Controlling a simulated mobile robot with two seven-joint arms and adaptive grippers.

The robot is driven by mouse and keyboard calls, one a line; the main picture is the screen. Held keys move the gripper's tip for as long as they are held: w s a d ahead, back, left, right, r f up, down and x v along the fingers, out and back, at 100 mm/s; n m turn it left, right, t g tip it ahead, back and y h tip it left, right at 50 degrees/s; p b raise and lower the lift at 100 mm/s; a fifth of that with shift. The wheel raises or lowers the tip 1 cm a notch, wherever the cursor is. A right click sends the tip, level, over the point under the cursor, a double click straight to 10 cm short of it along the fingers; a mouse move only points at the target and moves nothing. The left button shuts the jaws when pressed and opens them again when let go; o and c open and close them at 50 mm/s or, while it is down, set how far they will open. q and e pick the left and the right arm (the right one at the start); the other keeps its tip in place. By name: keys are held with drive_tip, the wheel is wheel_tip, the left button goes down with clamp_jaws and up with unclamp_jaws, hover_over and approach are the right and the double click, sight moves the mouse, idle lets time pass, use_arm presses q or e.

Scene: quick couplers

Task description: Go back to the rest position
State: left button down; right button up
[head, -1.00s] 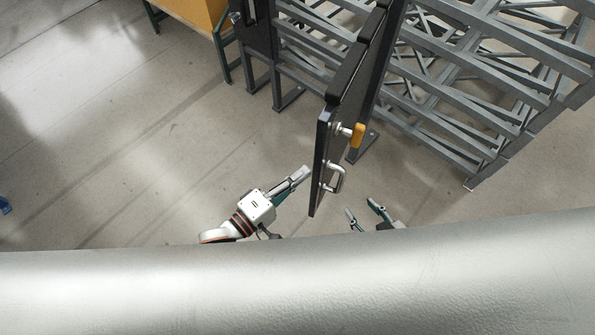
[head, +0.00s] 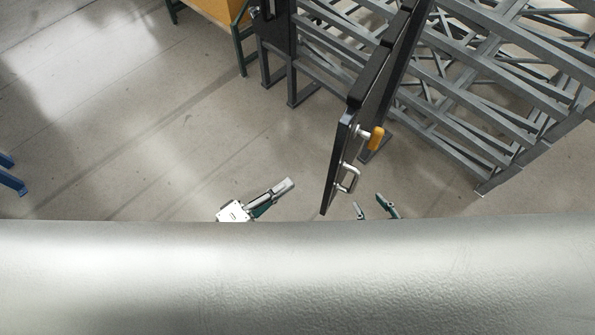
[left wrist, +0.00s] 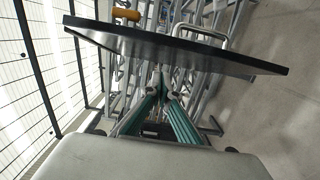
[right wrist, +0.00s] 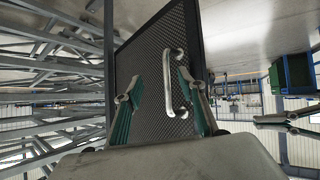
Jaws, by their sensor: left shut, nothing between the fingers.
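My left gripper (head: 288,184) is in the lower middle of the head view, left of an open dark door panel (head: 362,120) and apart from it. Its fingers (left wrist: 160,82) are together and empty in the left wrist view. My right gripper (head: 373,206) is right of the panel's near end. Its fingers (right wrist: 155,88) are spread with nothing gripped. The panel's metal handle (head: 348,178) shows beyond those fingers in the right wrist view (right wrist: 173,85). Most of both arms is hidden below in the head view.
The door panel also crosses the left wrist view (left wrist: 170,48). A yellow-orange knob (head: 376,138) sits on the panel above the handle. Grey steel racks (head: 480,90) stand behind at the right. The floor (head: 120,120) at the left is open.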

use_arm(q)
drive_tip(key=v, duration=0.3)
drive_tip(key=shift+d, duration=0.1)
